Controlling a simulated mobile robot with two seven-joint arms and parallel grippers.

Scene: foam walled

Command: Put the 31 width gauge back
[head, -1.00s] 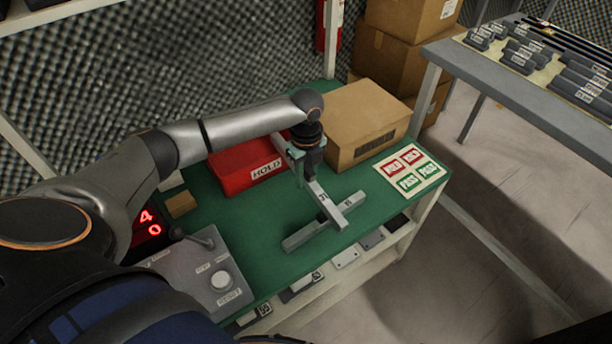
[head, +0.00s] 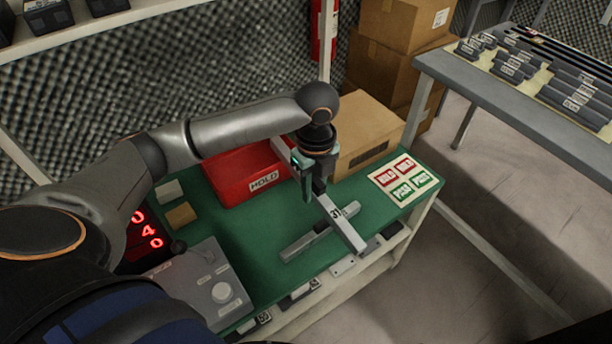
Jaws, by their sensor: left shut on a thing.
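The 31 width gauge (head: 345,227) is a grey bar with a white label reading 31. My left gripper (head: 318,185) is shut on its upper end, and the bar slants toward the lower right over the green bench top (head: 262,222). A second grey bar (head: 305,246) lies on the bench and crosses behind the gauge. I cannot tell whether the two touch. My right gripper is not in view.
A red HOLD bin (head: 235,178) and a cardboard box (head: 368,135) stand behind the gripper. A PASS/HOLD card (head: 405,179) lies at the right. A control box (head: 205,285) is at the front left. A grey table (head: 470,85) at the right bears several labelled gauges (head: 572,90).

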